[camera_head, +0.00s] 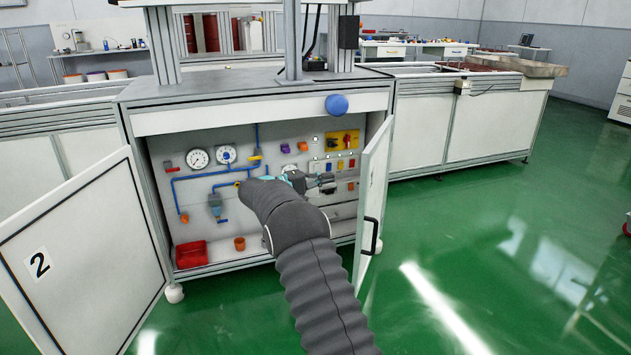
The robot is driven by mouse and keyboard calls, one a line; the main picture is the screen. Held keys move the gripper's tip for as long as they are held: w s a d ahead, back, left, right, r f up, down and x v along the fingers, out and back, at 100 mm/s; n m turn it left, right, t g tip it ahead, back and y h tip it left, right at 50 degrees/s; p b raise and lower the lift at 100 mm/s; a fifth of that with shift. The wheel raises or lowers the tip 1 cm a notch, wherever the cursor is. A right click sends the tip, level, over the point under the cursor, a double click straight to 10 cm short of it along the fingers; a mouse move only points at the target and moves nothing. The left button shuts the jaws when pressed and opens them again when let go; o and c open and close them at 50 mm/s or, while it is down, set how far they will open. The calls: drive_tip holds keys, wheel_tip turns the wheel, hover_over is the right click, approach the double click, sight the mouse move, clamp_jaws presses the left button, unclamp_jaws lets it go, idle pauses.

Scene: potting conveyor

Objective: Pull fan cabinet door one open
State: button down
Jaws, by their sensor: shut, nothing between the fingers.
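The cabinet (135,92) stands open in front of me. Its left door (85,262) bears a "2" and is swung wide out to the left. Its right door (373,200) has a black bar handle (371,236) and stands out from the front, seen at a narrow angle. No number shows on this right door, so I cannot read whether it is door one. My gripper (330,182) is at the cabinet opening, in front of the inner panel and left of the right door. It looks apart from the door and handle. Its fingers are shut and empty.
The inner panel carries gauges (198,158), blue pipes (205,173) and a yellow switch box (342,141). A red bin (191,254) and an orange cup (239,243) sit on the cabinet floor. Green floor (490,260) is clear to the right.

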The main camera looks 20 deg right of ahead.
drive_tip(key=s+d, duration=0.2)
drive_tip(key=d, duration=0.5)
drive_tip(key=shift+s, duration=0.15)
